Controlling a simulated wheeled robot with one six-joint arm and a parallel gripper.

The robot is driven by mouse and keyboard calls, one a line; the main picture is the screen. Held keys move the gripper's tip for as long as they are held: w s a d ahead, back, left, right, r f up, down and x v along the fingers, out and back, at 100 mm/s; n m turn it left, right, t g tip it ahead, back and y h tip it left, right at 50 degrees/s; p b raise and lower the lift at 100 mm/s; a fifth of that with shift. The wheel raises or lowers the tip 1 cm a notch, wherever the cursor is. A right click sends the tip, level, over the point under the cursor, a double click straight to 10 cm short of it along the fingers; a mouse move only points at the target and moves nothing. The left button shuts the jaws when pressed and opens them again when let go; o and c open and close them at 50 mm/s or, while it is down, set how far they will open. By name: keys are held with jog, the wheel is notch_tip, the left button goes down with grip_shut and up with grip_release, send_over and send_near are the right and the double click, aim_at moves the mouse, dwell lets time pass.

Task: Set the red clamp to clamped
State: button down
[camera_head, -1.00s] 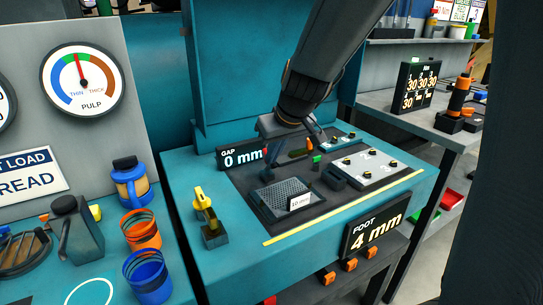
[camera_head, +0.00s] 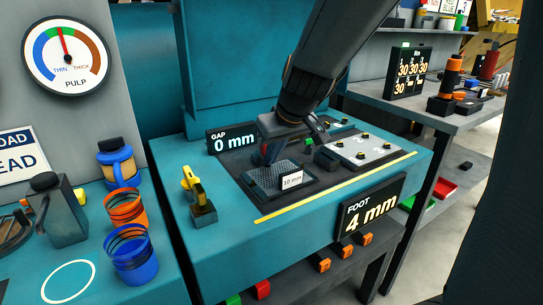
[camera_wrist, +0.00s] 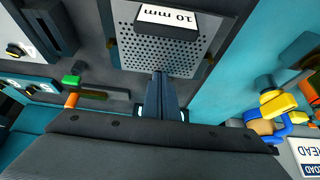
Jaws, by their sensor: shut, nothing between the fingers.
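My gripper (camera_wrist: 160,77) is shut and empty, its dark fingers over the edge of the perforated plate (camera_wrist: 128,48) in the wrist view. In the head view my gripper (camera_head: 268,158) is low over the machine deck, behind the plate's 10 mm tag.
A yellow lever (camera_head: 192,184) stands at the deck's left edge. A pale plate with knobs (camera_head: 360,149) lies to the right. The GAP display (camera_head: 231,140) reads 0 mm and the FOOT display (camera_head: 370,209) 4 mm. Cups (camera_head: 133,252) stand on the left bench.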

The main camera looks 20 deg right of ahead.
dwell(0.6)
jog(key=a+v, duration=0.1)
jog(key=v, duration=0.6)
jog(key=shift+s+d+r+p, duration=0.25)
jog(key=shift+d+r+p, duration=0.1)
jog(key=shift+d, duration=0.15)
